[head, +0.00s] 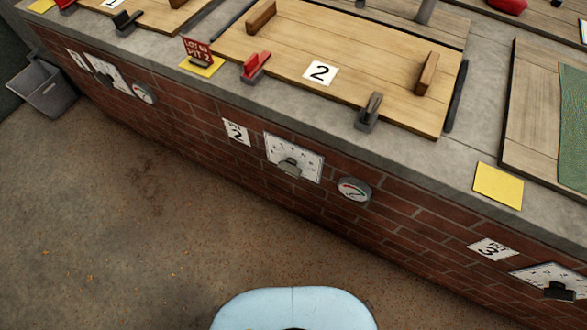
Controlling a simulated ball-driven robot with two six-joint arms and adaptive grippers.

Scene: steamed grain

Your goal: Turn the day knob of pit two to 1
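The day knob (290,167) of pit two is a grey knob on a white numbered dial plate (309,164) on the brick front wall. The digits on the plate are small, and I cannot tell which one the knob points to. A white "PIT 2" label (236,132) is to the left of the dial, and a round gauge (354,190) is to its right. The wooden lid (335,50) marked 2 lies on the ledge above. Neither of my grippers is in view.
A red "LOT 03 PIT 2" sign (198,50) stands on a yellow card on the ledge. A red-handled clamp (254,67) and a grey clamp (368,112) are at the lid's front edge. A pit 3 dial (555,278) is at lower right. The floor (130,215) before the wall is clear.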

